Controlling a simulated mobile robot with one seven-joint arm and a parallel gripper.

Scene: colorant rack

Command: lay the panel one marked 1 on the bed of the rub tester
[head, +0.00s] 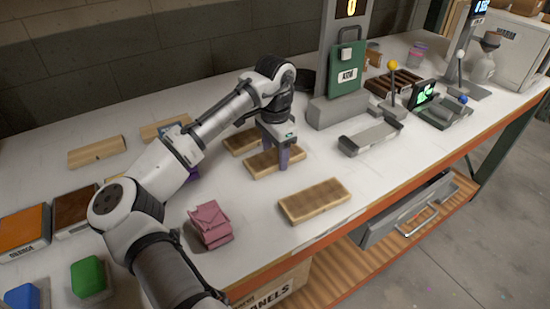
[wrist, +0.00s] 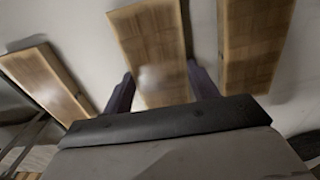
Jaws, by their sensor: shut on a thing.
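My gripper (head: 277,160) has its purple fingers on the two long sides of a brown wooden panel (head: 262,164), shut on it. In the wrist view the held panel (wrist: 150,50) runs between the fingers. It appears at or near the table top; any gap below is unclear. No number is readable on it, so I cannot tell whether it is marked 1. Two similar panels lie apart from it: one nearer the front edge (head: 315,200) and one behind (head: 240,142). A low grey tray-like bed (head: 370,137) lies to the right, possibly the rub tester's.
A tall grey stand with a green tag (head: 347,76) rises behind the grey bed. A device with a green screen (head: 424,94) and ball-topped levers stand farther right. A pink folded cloth (head: 210,222) lies front left. White table is clear between the panels and the bed.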

